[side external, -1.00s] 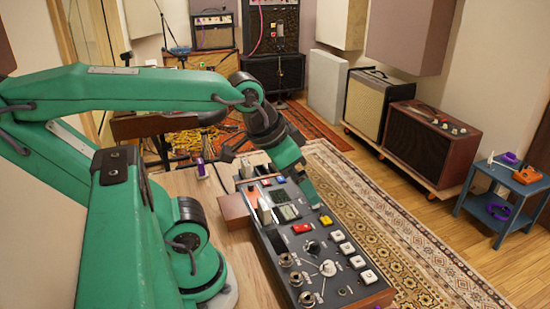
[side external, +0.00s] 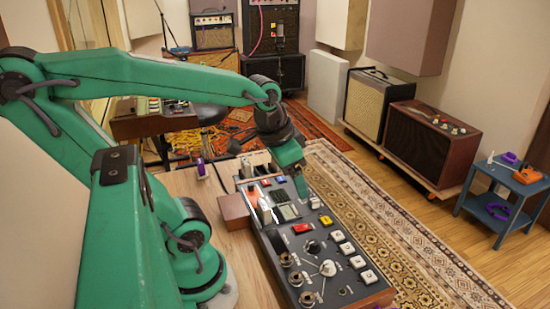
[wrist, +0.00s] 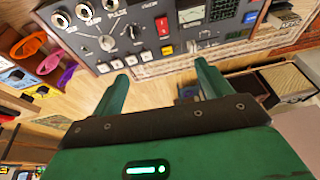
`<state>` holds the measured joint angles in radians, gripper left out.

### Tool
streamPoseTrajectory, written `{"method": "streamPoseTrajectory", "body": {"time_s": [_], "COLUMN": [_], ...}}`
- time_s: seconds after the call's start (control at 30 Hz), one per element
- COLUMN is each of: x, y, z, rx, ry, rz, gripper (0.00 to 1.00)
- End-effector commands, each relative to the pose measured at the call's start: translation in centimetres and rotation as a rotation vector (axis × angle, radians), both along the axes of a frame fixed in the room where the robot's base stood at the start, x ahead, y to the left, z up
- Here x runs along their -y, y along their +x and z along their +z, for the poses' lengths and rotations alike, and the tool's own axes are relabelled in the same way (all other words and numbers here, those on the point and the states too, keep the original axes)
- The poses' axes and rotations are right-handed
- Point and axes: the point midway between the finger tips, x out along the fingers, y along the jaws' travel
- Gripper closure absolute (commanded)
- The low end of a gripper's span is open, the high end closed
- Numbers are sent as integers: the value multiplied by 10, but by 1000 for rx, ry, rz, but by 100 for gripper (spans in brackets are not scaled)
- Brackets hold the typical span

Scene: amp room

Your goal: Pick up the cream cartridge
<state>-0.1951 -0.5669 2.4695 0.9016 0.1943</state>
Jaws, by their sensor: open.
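My gripper (side external: 301,188) hangs over the far right edge of the control console (side external: 345,292). In the wrist view my gripper (wrist: 161,70) has its two green fingers wide apart with nothing between them. A pale cream upright piece (side external: 265,211) stands at the console's left side, by a brown block; I take it as the cream cartridge, but it is too small to be sure. It is left of my gripper and apart from it. I cannot make out the cream cartridge in the wrist view.
The console carries several knobs, jacks and buttons, including a red button (side external: 301,228) and a yellow button (side external: 326,220). A brown block (side external: 233,206) juts from its left side. A small purple-and-white item (side external: 201,168) stands on the wooden table behind.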

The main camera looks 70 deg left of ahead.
Motion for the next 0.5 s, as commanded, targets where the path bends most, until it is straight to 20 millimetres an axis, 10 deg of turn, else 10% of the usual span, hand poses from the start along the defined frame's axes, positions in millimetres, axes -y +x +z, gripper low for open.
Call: {"method": "streamPoseTrajectory", "body": {"time_s": [0.5], "x": [-93], "y": [-19], "z": [-68], "rx": [-299], "ry": [-46], "rz": [8], "gripper": [23]}}
